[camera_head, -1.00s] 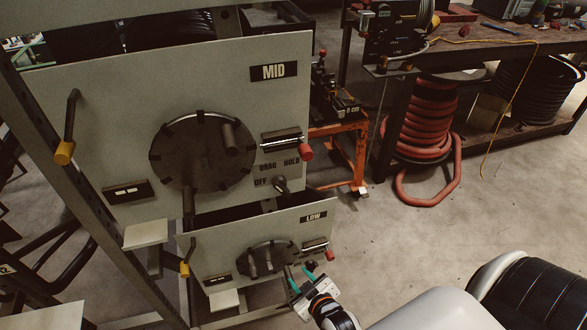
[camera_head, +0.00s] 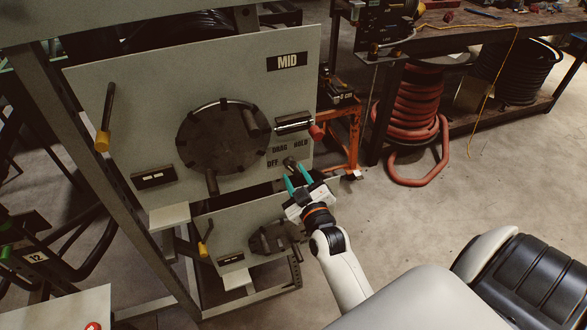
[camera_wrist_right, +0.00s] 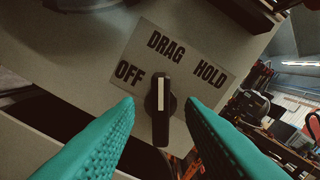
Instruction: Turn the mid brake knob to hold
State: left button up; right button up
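The mid brake knob (camera_head: 290,162) is a small dark knob at the lower right of the MID panel (camera_head: 120,85). In the right wrist view the knob (camera_wrist_right: 160,105) has a white pointer line facing up, roughly toward the word DRAG on its label plate (camera_wrist_right: 180,55). OFF is to the left of it and HOLD to the right. My right gripper (camera_head: 297,177) is open just below the knob. Its teal fingers (camera_wrist_right: 160,122) show on either side of the knob with gaps, apparently not touching. My left gripper is out of view.
The lower panel (camera_head: 215,232) is below. An orange stand (camera_head: 353,135) is just right. Open floor (camera_head: 420,210) lies further right.

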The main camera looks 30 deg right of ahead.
jog(key=shift+x, duration=1.15)
grip_shut()
